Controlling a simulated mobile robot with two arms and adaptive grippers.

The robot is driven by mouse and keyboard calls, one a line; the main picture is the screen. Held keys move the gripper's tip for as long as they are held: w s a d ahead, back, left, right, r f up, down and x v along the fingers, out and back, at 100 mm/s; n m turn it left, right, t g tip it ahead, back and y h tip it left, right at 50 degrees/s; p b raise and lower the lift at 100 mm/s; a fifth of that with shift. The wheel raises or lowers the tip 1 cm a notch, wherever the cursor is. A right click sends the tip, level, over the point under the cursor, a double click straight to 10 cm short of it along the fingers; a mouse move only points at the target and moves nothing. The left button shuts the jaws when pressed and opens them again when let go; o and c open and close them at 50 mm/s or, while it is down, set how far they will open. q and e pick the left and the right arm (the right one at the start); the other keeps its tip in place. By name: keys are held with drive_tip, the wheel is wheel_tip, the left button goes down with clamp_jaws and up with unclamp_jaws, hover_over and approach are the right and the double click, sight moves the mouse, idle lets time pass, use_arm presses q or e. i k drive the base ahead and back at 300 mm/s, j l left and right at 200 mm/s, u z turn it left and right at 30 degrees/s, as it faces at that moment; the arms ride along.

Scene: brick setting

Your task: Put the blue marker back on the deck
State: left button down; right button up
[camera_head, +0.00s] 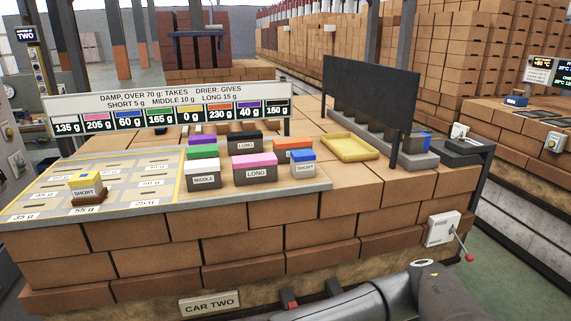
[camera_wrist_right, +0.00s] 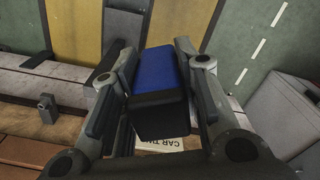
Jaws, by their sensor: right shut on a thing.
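My right gripper (camera_wrist_right: 158,100) is shut on the blue marker (camera_wrist_right: 154,72), a block with a blue face and a dark end, in the right wrist view. The two fingers press on its sides, and the CAR TWO plate shows below it. In the head view my right arm crosses the bottom right, and I cannot make out the marker there. The brick deck (camera_head: 350,181) carries several colour-topped blocks, among them a blue-topped SHORT block (camera_head: 303,169). My left gripper is in neither view.
A grid board (camera_head: 120,208) on the left holds a yellow-topped SHORT block (camera_head: 86,186). A yellow tray (camera_head: 350,147) lies at the back right, near a dark upright panel (camera_head: 369,95). A lever box (camera_head: 443,228) sits on the front right side.

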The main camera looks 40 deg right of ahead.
sight(334, 170)
drive_tip(key=k+l, duration=0.1)
drive_tip(key=l, duration=0.35)
drive_tip(key=l+u, duration=0.1)
drive_tip(key=l, duration=0.3)
drive_tip(key=k+l, duration=0.2)
drive_tip(key=l, duration=0.25)
drive_tip(key=k+l+u, duration=0.15)
drive_tip(key=l, duration=0.7)
